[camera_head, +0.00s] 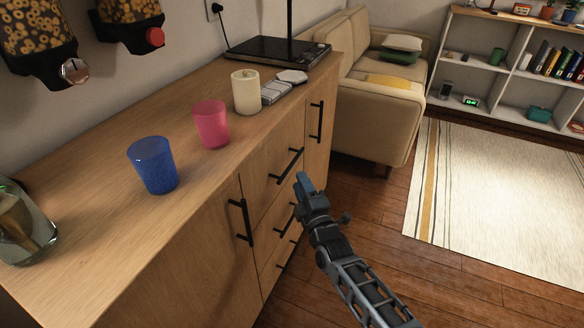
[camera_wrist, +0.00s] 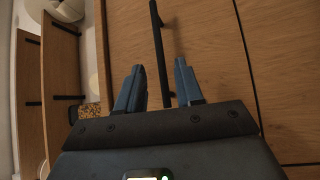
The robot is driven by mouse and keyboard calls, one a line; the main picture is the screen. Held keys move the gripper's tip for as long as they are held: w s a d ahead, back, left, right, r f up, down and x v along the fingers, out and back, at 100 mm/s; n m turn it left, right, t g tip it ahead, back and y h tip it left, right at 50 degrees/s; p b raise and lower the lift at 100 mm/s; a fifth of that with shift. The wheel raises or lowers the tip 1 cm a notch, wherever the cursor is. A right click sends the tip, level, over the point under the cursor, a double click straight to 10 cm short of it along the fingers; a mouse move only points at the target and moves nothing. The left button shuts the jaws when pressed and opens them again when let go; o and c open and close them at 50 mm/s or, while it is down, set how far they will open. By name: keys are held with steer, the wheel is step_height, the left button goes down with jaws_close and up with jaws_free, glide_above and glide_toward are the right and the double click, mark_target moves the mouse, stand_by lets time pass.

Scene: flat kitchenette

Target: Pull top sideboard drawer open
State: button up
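The wooden sideboard (camera_head: 215,235) has a middle column of drawers. The top drawer (camera_head: 262,178) looks closed, its front level with the fronts around it. Its black bar handle (camera_head: 289,165) shows just left of my gripper (camera_head: 304,180) in the head view. In the wrist view the black handle (camera_wrist: 158,45) runs between the two blue fingers of my gripper (camera_wrist: 160,82). The fingers are apart, with a gap on either side of the bar. How deep the bar sits between them is hard to tell.
On the sideboard top stand a blue cup (camera_head: 154,166), a pink cup (camera_head: 211,125), a cream candle (camera_head: 246,92) and a glass jar (camera_head: 25,225). A cabinet door handle (camera_head: 240,222) sticks out at left. The wooden floor (camera_head: 375,235) in front is clear.

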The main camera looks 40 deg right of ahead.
mark_target(292, 163)
steer(key=b+x, duration=0.1)
steer(key=x, duration=0.7)
steer(key=shift+c, duration=0.4)
jaws_close()
